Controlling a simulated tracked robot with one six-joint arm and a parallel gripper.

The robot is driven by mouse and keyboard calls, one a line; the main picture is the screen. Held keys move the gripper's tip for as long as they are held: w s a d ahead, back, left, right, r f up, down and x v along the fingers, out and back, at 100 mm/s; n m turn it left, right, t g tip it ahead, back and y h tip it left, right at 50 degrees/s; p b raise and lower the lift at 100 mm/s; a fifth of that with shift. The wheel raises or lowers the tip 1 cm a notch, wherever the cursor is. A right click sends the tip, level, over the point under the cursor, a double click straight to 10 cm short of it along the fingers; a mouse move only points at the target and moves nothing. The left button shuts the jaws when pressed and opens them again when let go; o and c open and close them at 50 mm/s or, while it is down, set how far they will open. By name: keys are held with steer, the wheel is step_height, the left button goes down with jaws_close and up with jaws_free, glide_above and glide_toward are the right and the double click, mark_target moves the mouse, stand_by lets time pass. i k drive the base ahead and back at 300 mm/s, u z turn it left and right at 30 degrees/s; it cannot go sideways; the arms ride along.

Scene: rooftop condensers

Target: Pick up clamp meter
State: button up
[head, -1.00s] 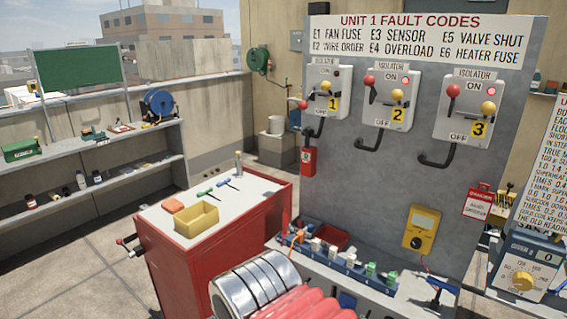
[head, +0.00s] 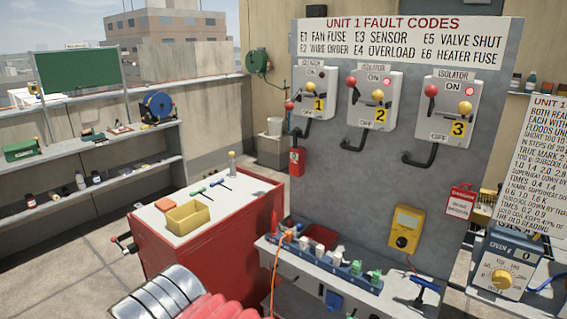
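A yellow handheld meter (head: 406,229) with a pale display and a dark dial stands upright against the grey panel, above the right part of the narrow bench. No clamp jaws can be made out on it, so I cannot tell whether it is the clamp meter. No other thing in view is clearly a clamp meter. My gripper is not in view. Only a silver ringed and red ribbed part, seemingly of my arm, shows at the bottom edge, left of the meter in the picture.
The narrow bench (head: 278,248) below the panel carries a blue strip with several plugs and a blue-handled tool (head: 424,286). A red cabinet (head: 213,249) stands to the left, with a yellow tray (head: 188,217) on top. A blue dial box (head: 502,264) stands at right.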

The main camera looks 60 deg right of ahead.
mark_target(296, 154)
steer(key=z, duration=0.05)
steer(key=i, duration=1)
steer(key=u, duration=0.1)
